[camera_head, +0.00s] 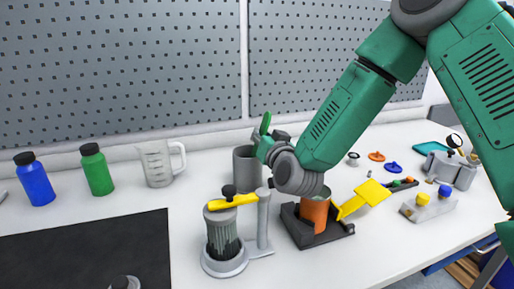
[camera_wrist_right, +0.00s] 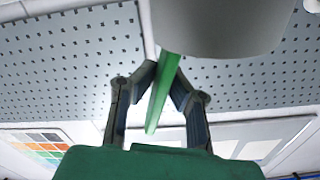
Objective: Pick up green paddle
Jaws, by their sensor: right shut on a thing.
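The green paddle (camera_head: 265,123) shows as a short green tip sticking up beside my right gripper (camera_head: 268,148), just above and right of the grey cup (camera_head: 243,168). In the right wrist view the paddle (camera_wrist_right: 160,100) is a long green strip running between the two fingers. My right gripper (camera_wrist_right: 165,82) is shut on it. The grey cup (camera_wrist_right: 215,25) fills the top of that view and hides the paddle's far end. Whether that end is inside the cup I cannot tell. My left gripper is not in view.
A jar stand with a yellow bar (camera_head: 232,201) is in front of the cup. An orange container (camera_head: 314,213) in a dark holder, with a yellow paddle (camera_head: 364,198), sits to its right. Blue (camera_head: 35,183) and green (camera_head: 97,172) bottles and a measuring jug (camera_head: 157,163) stand left.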

